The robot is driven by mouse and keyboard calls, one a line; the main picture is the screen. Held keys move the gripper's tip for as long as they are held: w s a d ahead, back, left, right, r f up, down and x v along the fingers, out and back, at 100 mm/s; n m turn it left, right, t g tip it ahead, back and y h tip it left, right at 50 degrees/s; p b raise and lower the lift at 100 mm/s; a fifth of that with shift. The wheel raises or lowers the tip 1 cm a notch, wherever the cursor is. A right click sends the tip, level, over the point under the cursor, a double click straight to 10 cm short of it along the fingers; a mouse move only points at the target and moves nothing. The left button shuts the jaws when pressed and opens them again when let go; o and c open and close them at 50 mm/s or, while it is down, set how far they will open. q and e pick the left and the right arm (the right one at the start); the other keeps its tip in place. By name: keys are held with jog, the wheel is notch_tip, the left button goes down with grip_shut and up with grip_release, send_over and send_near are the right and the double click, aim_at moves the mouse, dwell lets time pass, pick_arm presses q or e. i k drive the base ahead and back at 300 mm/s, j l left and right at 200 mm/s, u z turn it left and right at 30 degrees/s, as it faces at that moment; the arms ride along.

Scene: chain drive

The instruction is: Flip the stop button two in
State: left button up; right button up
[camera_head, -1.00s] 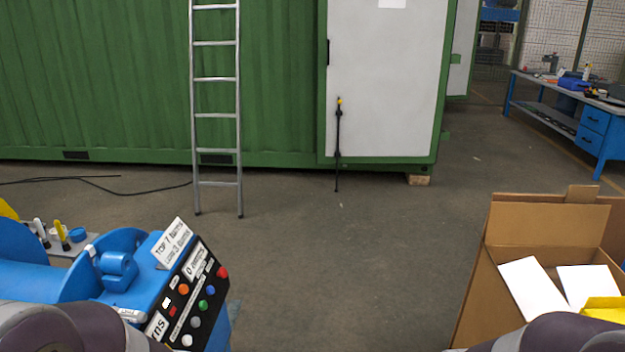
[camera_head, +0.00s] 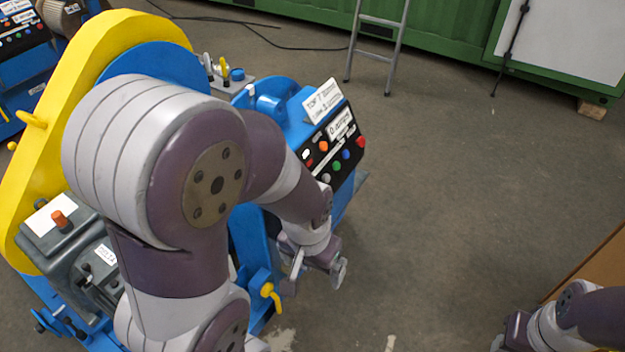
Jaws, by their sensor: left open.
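The black control panel (camera_head: 331,143) tops a blue machine. It carries several coloured buttons: a red button (camera_head: 361,141) at its right end, an orange button (camera_head: 323,146), a blue button (camera_head: 348,153) and a green button (camera_head: 337,166). Small labels are too blurred to read, so I cannot tell which is stop button two. My left gripper (camera_head: 318,269) is open and empty, pointing down below the panel and beside the machine's blue front, apart from the buttons. My left arm hides part of the machine.
A yellow chain guard (camera_head: 110,42) and a grey motor box (camera_head: 62,236) with an orange knob (camera_head: 60,219) stand left. A cardboard box (camera_head: 598,262) is at the right edge. Floor between is clear.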

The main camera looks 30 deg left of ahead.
aim_at(361, 142)
jog(key=i+j, duration=0.1)
jog(key=i, duration=0.55)
jog(key=i+j, duration=0.1)
jog(key=i, duration=0.55)
jog(key=i+j, duration=0.1)
jog(key=i, duration=0.55)
